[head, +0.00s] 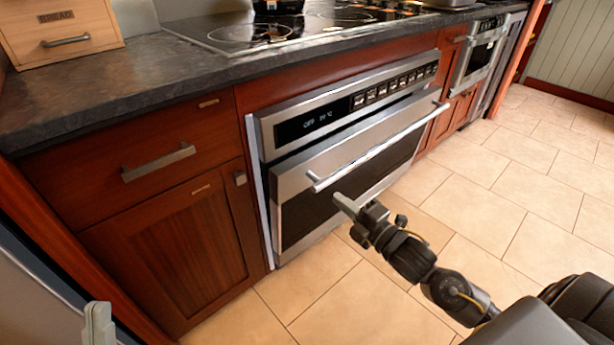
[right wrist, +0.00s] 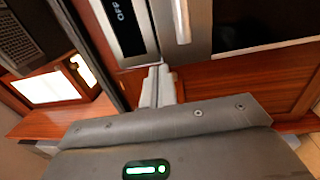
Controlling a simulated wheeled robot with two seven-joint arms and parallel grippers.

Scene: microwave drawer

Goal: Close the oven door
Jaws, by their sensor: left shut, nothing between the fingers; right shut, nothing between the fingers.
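The oven (head: 345,135) is built into the wooden cabinets under the cooktop. It has a steel control panel with a lit display, and below it a steel door (head: 300,180) with a dark window and a long bar handle (head: 380,147). My right gripper (head: 345,206) is shut and empty, in front of the door just below the handle's left end. In the right wrist view its fingers (right wrist: 158,86) point at the oven front. My left gripper (head: 98,325) is shut and empty at the bottom left.
A dark countertop (head: 110,97) with a cooktop (head: 300,28) runs above. A bread box (head: 60,30) stands at its left end. A drawer with a handle (head: 158,161) is left of the oven. The tiled floor (head: 500,190) to the right is clear.

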